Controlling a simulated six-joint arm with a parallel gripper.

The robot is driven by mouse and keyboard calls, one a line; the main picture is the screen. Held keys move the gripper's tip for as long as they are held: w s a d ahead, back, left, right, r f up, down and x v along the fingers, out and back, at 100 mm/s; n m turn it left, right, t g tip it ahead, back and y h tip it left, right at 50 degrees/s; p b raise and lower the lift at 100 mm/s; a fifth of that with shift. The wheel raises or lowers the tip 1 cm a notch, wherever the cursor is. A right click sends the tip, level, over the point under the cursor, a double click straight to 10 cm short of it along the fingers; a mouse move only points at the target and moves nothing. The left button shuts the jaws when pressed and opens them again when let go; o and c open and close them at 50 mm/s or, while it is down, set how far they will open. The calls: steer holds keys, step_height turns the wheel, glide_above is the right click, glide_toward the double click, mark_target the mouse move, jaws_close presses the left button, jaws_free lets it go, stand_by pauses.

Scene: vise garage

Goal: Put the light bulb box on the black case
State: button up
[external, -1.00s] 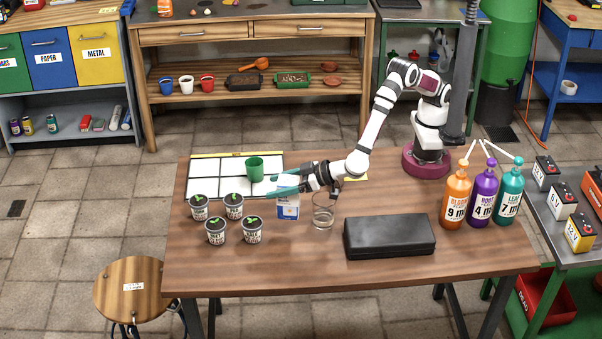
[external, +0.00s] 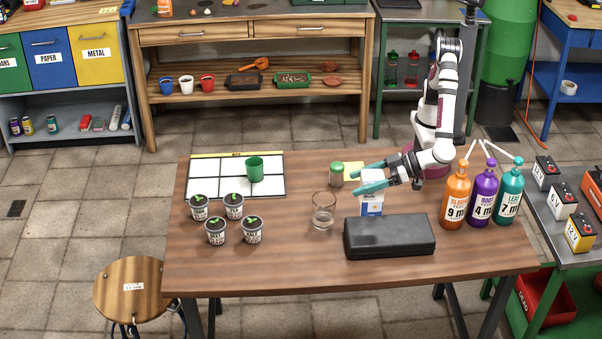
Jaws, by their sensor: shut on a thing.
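The light bulb box (external: 371,207) is a small white and blue carton. My gripper (external: 364,180) is shut on it, its teal fingers at the box's upper part. The box is upright and shows just behind the left part of the black case (external: 390,238). The black case lies closed and flat near the front of the wooden table, its top bare. I cannot tell how far the box is above the table. The box's top is partly hidden by the fingers.
A clear glass (external: 323,211) stands left of the case. A green-lidded jar (external: 336,175) stands behind it. Orange (external: 456,200), purple (external: 483,198) and teal bottles (external: 509,196) stand to the right. Several seedling pots (external: 234,206) and a green cup (external: 254,169) are at left.

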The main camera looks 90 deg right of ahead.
steer(key=s, duration=0.6)
steer(key=shift+s+a+f+n, duration=0.2)
steer(key=shift+s+f+n, duration=0.1)
step_height(320, 180, down, 7)
steer(key=o, duration=1.2)
steer(key=shift+f, duration=0.1)
steer(key=shift+o, duration=0.2)
steer(key=v, duration=1.2)
steer(key=shift+d+r, duration=0.15)
steer(key=shift+r, duration=0.05)
